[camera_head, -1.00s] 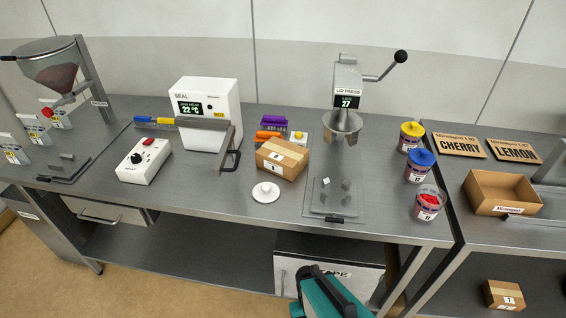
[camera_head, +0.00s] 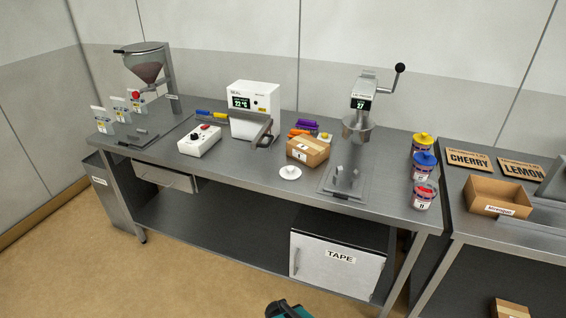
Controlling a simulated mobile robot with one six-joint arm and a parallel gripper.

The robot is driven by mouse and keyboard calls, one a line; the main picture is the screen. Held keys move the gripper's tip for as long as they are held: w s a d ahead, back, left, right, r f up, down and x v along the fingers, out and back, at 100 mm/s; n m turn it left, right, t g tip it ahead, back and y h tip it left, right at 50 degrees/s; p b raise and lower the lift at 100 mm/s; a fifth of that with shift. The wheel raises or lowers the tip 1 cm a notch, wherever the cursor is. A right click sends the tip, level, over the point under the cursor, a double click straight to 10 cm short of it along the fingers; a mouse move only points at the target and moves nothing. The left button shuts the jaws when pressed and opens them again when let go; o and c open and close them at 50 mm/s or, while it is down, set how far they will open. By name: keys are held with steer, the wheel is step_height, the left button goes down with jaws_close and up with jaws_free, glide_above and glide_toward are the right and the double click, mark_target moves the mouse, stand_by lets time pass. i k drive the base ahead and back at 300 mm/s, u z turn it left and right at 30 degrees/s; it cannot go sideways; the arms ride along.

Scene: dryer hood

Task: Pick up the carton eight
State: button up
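A closed brown cardboard carton (camera_head: 308,151) with pale tape and a small white label sits on the steel bench, right of the sealing machine. A second brown carton (camera_head: 508,309) shows partly at the bottom edge on the right, low under the right bench. The marks on both cartons are too small to read surely, so I cannot tell which is carton eight. A teal and black part of my own arm shows at the bottom edge. No gripper fingers are visible.
A white sealer (camera_head: 254,103), a lid press (camera_head: 362,100) and a white round lid (camera_head: 290,173) stand near the bench carton. Several tubs line the bench's right end. An open box (camera_head: 500,197) sits on the right bench. The floor in front is clear.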

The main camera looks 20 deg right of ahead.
mark_target(310, 151)
steer(key=u, duration=0.05)
steer(key=k, duration=0.5)
steer(key=u, duration=0.35)
steer(key=i, duration=1.85)
steer(key=z, duration=0.5)
